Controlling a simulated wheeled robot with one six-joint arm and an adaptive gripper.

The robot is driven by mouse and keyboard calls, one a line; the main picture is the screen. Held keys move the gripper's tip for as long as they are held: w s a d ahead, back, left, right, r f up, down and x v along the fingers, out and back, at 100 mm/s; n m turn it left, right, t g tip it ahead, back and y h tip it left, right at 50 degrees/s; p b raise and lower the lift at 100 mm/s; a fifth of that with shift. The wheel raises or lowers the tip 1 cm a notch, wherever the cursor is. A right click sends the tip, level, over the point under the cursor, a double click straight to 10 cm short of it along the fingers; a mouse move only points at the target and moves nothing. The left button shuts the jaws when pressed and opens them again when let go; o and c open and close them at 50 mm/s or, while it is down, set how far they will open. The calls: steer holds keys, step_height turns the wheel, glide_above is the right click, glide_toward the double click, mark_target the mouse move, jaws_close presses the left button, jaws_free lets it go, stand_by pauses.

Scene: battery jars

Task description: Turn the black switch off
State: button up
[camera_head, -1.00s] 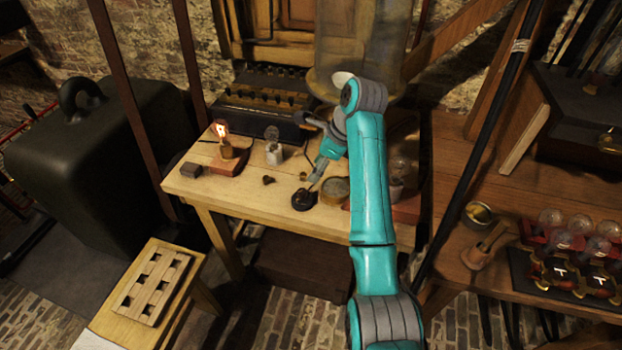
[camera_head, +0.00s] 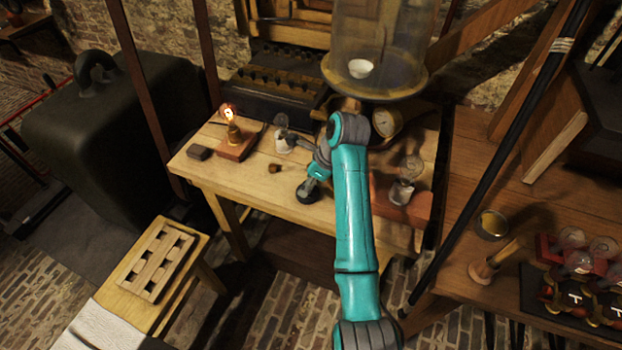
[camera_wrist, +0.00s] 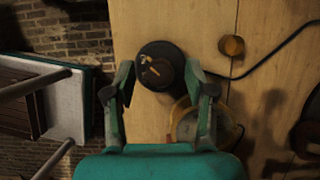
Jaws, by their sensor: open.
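The black switch (camera_head: 305,194) is a round, dark, low piece on the light wooden table, near its front edge. In the wrist view the switch (camera_wrist: 152,82) shows a dark round base with a brownish knob on top. My gripper (camera_wrist: 159,76) is open, with one fingertip on each side of the switch; I cannot tell whether they touch it. In the head view my gripper (camera_head: 313,183) points down over the switch and hides part of it. A lit bulb (camera_head: 231,116) glows on a wooden block at the table's left.
A small brass knob (camera_wrist: 232,46) sits to the right of the switch in the wrist view. A round brass-rimmed piece (camera_wrist: 186,124) lies partly behind my right finger. A white jar (camera_head: 283,143) stands behind.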

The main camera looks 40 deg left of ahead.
jaws_close()
steer(key=shift+n, duration=0.4)
steer(key=n, duration=0.1)
steer(key=n+g, duration=0.1)
steer(key=n, duration=0.1)
steer(key=shift+w+r+g+h, duration=0.1)
steer(key=shift+g+h, duration=0.2)
steer(key=n+g+h, duration=0.1)
steer(key=n, duration=0.4)
steer(key=shift+a, duration=0.15)
steer(key=n+g+h, duration=0.1)
steer(key=n+h, duration=0.1)
steer(key=n, duration=0.2)
steer(key=shift+a+n, duration=0.1)
steer(key=shift+n, duration=0.2)
steer(key=shift+n+h, duration=0.9)
steer(key=shift+n, duration=1.4)
steer(key=shift+w, duration=0.1)
